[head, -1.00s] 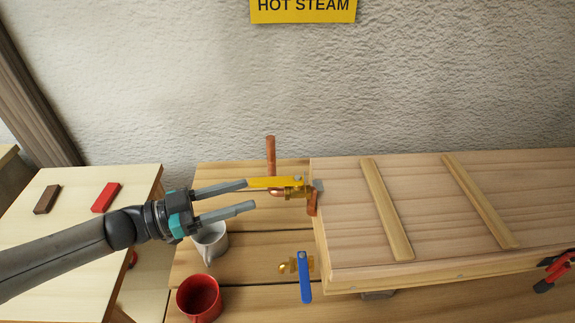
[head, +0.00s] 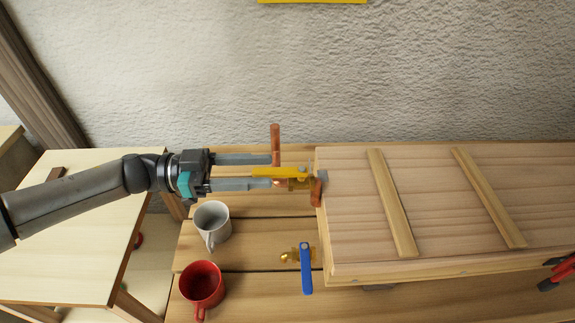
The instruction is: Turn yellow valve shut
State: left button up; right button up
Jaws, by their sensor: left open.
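The yellow valve handle (head: 284,172) lies level in the picture, pointing left from its brass body on the copper pipe (head: 275,146). The pipe runs up from the valve at the left end of the wooden box. My left gripper (head: 271,171) is open, with its fingers pointing right. The right gripper is not in view.
A blue-handled valve (head: 306,268) sits below the yellow one. A white mug (head: 212,223) and a red mug (head: 202,287) stand on the slatted bench below my left gripper. The wooden steam box (head: 345,215) fills the right. A red clamp (head: 560,271) is at the right edge.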

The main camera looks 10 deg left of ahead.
aim_at(288, 171)
pick_arm(q)
jog(key=shift+x, duration=2.8)
grip_shut()
